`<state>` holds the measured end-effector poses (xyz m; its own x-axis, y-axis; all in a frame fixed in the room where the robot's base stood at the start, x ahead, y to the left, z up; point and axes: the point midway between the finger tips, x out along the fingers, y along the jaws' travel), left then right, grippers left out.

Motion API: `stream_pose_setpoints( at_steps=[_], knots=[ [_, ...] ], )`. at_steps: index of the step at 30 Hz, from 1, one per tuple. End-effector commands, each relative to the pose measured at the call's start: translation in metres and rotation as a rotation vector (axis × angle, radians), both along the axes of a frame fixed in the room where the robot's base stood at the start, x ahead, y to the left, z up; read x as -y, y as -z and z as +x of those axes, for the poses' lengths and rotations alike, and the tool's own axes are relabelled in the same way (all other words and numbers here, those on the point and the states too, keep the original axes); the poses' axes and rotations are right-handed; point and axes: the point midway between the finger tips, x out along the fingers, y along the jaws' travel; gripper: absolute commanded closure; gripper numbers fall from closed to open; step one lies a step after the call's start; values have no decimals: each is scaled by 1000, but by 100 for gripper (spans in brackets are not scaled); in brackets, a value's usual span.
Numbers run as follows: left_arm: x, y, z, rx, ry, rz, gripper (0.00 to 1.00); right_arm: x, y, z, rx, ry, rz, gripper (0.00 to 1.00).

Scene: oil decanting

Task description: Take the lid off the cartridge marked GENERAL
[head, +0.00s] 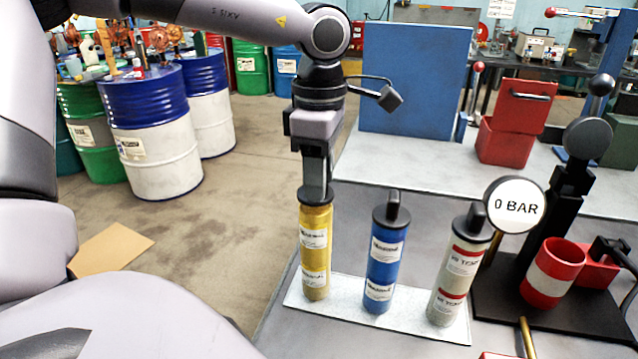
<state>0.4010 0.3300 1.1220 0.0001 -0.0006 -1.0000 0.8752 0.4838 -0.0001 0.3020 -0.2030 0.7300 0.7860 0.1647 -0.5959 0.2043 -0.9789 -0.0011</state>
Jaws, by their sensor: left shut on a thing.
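Three upright cartridges stand in a row: a yellow one (315,260), a blue one (383,262) and a pale one with red label bands (458,272). The print on the yellow and blue labels is too small to read surely, so I cannot tell which is marked GENERAL. My left gripper (316,184) points straight down over the yellow cartridge, shut on its dark lid (317,197). That lid sits at the cartridge's top, its handle hidden between the fingers. The blue cartridge's lid (392,214) and the pale cartridge's lid (474,221) are on. My right gripper is out of view.
The cartridges stand on a light plate (345,312) on the grey bench. To the right are a round gauge reading 0 BAR (515,205), a black stand (550,317) and a red cup with a pale band (552,274). Drums (153,140) stand on the floor at left.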

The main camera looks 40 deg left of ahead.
Motion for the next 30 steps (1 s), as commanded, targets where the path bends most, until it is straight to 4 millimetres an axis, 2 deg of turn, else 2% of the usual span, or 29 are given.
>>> stream_pose_setpoints(
  at_steps=[18,24,30],
  knots=[
    [0,-141,1,3,-1,1,89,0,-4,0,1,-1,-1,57],
    [0,-168,0,0,0,1,89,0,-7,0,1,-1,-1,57],
    [0,-180,0,0,1,0,89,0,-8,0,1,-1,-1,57]
  ],
)
